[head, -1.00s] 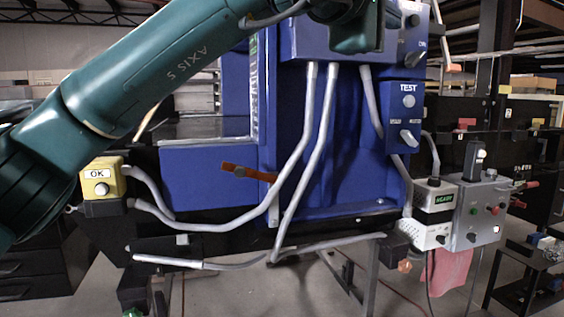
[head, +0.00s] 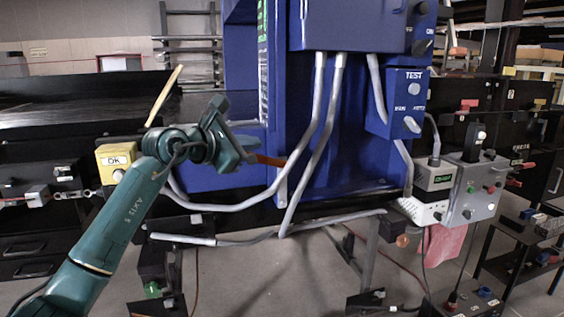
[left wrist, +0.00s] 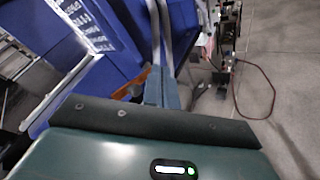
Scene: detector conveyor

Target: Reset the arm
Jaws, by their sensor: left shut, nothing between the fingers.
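My left arm reaches in from the lower left in the head view, with its left gripper (head: 246,142) in front of the blue machine (head: 340,150). In the left wrist view the two grey-blue fingers (left wrist: 165,88) are together and hold nothing. An orange lever (head: 270,159) is just right of the gripper in the head view, partly hidden behind it; it also shows left of the fingers in the left wrist view (left wrist: 132,84). I cannot tell the exact gap between them. My right gripper is out of view.
A yellow OK button box (head: 117,160) stands left of the gripper. Grey conduits (head: 318,115) run down the machine front. A TEST panel (head: 404,100) and grey control boxes (head: 470,190) are on the right. Open floor shows below.

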